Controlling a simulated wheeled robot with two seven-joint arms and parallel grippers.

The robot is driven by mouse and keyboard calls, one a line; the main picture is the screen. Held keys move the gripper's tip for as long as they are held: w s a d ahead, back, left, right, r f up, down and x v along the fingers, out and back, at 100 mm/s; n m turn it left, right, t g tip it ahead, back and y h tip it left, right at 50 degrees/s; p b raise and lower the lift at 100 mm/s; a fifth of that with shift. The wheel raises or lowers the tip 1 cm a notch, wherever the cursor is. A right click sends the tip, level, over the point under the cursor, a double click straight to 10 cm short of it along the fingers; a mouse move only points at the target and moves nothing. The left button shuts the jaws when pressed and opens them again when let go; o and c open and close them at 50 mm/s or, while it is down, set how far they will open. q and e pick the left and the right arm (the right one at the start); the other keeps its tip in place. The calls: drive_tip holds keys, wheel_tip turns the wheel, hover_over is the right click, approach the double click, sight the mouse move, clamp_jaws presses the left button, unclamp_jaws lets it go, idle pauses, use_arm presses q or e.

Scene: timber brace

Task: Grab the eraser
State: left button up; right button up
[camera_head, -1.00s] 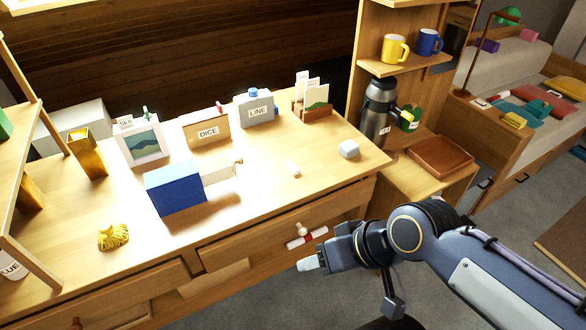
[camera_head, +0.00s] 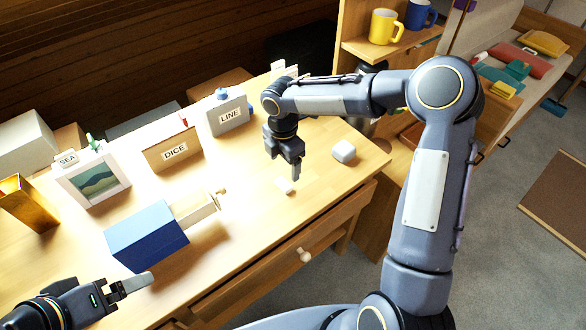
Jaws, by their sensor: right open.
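A small white block (camera_head: 285,186), which looks like the eraser, lies on the desk near its front edge. My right gripper (camera_head: 290,170) points down just above and behind it. Its fingers are open, with no object seen between them, and I cannot tell whether they touch the block. A larger pale rounded cube (camera_head: 343,151) sits to the right, apart from the gripper. My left gripper (camera_head: 128,287) is at the lower left over the desk's front area, seen from the side; its opening is unclear.
A blue box (camera_head: 146,238) with a pale wooden piece at its end stands left of the block. Behind are the DICE box (camera_head: 172,150), the LINE container (camera_head: 228,117) and the SEA picture (camera_head: 92,182). A drawer knob (camera_head: 304,255) juts out from the desk front.

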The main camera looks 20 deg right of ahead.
sight(283, 183)
drive_tip(key=shift+w+a+f, duration=0.1)
drive_tip(key=shift+w+f, duration=0.35)
drive_tip(key=shift+w, duration=0.05)
drive_tip(key=shift+w+f+n, duration=0.1)
drive_tip(key=shift+f+n, duration=0.2)
drive_tip(key=shift+f, duration=0.05)
drive_tip(key=f, duration=0.7)
drive_tip(key=shift+s+p, duration=0.25)
drive_tip(key=shift+p, duration=0.15)
drive_tip(key=c, duration=1)
drive_tip(key=shift+c, duration=0.2)
drive_tip(key=shift+r, duration=0.1)
